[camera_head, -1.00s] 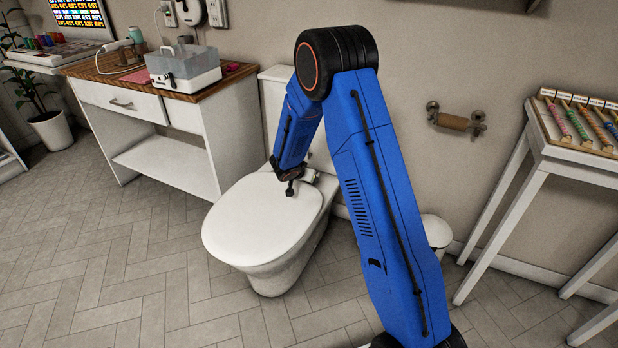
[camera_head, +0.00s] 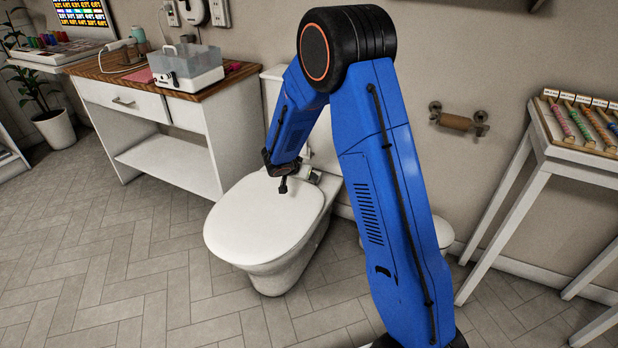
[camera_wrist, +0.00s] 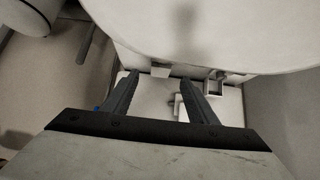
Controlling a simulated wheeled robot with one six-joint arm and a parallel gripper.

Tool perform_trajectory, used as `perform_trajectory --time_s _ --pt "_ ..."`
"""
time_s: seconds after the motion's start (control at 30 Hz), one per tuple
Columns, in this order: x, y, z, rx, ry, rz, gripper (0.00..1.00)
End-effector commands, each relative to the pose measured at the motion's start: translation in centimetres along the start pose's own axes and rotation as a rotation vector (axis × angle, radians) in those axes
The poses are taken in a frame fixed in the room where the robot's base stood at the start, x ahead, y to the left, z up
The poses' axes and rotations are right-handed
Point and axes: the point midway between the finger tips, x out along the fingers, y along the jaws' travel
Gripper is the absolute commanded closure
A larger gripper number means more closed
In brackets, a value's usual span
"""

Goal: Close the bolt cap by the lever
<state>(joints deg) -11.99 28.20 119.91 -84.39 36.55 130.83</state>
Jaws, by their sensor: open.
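The white toilet (camera_head: 265,225) stands with its lid down, and the lid also fills the top of the wrist view (camera_wrist: 215,35). In the head view a hinge fitting (camera_head: 315,178) shows right of my gripper. My gripper (camera_wrist: 159,80) is open and empty; its two dark fingers are apart at the lid's rear edge, the right fingertip just left of the box-like fitting.
A wood-topped cabinet (camera_head: 165,130) stands left of the toilet. A paper holder (camera_head: 457,120) is on the wall at right, above a white bin (camera_head: 443,232). A white table (camera_head: 575,165) stands far right. The floor in front is clear.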

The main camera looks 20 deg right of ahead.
Motion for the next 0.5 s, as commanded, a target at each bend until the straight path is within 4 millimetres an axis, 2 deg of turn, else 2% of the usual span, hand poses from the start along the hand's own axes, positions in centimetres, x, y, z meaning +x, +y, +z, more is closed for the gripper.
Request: perform_trajectory --time_s 0.1,0.3,0.5 --pt "-2.6 -0.1 0.0 0.001 0.001 -0.003 0.47" --pt "-6.3 0.0 0.0 0.001 0.000 -0.001 0.47" --pt "-8.7 0.1 0.0 0.001 0.000 0.001 0.47"
